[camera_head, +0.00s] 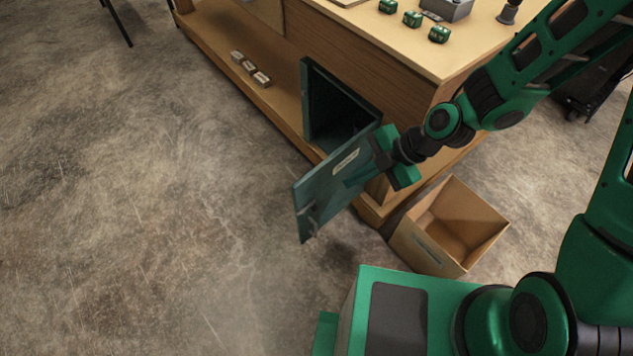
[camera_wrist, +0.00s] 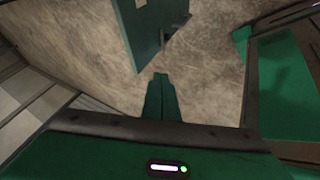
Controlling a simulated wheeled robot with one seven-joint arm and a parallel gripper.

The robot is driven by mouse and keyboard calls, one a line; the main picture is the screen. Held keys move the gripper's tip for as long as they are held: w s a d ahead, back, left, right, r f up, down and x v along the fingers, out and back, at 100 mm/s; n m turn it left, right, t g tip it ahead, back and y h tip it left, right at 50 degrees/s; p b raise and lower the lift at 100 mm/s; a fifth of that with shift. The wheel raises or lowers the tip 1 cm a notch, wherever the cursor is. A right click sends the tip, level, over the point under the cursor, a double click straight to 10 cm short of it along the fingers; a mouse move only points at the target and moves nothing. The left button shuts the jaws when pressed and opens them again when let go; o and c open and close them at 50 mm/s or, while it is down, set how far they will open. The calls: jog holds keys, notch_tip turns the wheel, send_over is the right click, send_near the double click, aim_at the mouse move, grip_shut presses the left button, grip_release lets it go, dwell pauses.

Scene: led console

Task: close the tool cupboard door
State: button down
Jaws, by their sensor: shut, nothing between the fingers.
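The teal tool cupboard (camera_head: 312,100) stands on the workbench's lower shelf, its dark inside showing. Its door (camera_head: 322,188) is swung wide open, out past the shelf edge, with a pale label and a handle (camera_head: 308,214) near its free edge.
A cardboard box (camera_head: 450,225) stands open on the floor right of the door, below my arm. Small blocks (camera_head: 250,69) lie on the lower shelf. The workbench top (camera_head: 385,40) holds several green items and a grey box. The floor left of the door is clear.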

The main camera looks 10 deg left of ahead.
jog(key=a, duration=0.1)
send_near(302, 192)
notch_tip(302, 192, down, 3)
jog(key=s+d, duration=0.1)
jog(key=s, duration=0.2)
jog(key=shift+w+a+f, duration=0.1)
jog(key=shift+w+a, duration=0.6)
jog(key=shift+a, duration=0.15)
jog(key=shift+w+a, duration=0.7)
jog(key=shift+a, duration=0.2)
